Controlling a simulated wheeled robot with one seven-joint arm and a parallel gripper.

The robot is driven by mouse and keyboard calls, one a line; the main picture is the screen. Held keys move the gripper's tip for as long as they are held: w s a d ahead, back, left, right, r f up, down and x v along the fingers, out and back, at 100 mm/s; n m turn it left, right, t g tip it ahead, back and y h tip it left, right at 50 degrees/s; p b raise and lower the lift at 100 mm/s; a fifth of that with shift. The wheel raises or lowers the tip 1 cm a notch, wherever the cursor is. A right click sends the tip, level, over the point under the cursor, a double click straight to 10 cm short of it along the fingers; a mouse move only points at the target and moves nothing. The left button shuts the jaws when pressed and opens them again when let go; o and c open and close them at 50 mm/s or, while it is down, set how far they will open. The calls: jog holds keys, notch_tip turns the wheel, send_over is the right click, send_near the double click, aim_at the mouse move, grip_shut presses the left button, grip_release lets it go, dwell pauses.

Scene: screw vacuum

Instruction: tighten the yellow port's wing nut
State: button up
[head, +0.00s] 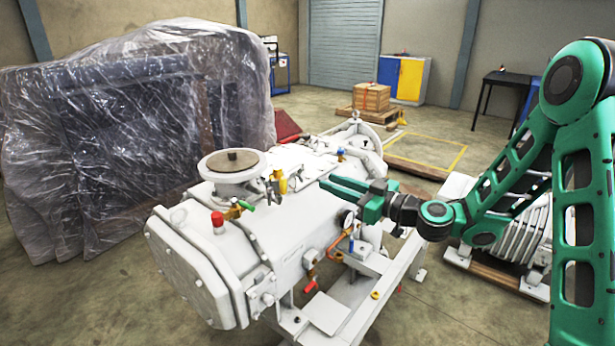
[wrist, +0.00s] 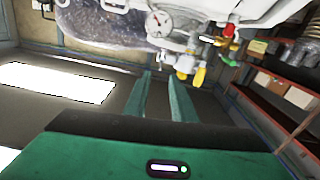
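The white vacuum machine (head: 285,240) stands in the middle of the head view. A small yellow fitting (head: 282,185) rises from its top, beside grey metal parts; I take it for the yellow port. In the wrist view, yellow fittings (wrist: 199,77) show just right of and beyond my fingertips, with the machine appearing tipped over. The wing nut is too small to make out for certain. My gripper (head: 326,184) is over the machine's top, to the right of the yellow fitting and apart from it. Its green fingers (wrist: 160,75) are spread with nothing between them.
A round flange (head: 233,163), a red knob (head: 217,222) and a green handle (head: 246,205) stand on the machine's top. A gauge (head: 347,219) sits below my gripper. A plastic-wrapped load (head: 110,130) fills the left. Free floor lies behind.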

aim_at(300, 175)
jog(key=x, duration=0.8)
jog(key=shift+w+a, duration=0.2)
jog(key=shift+a, duration=0.1)
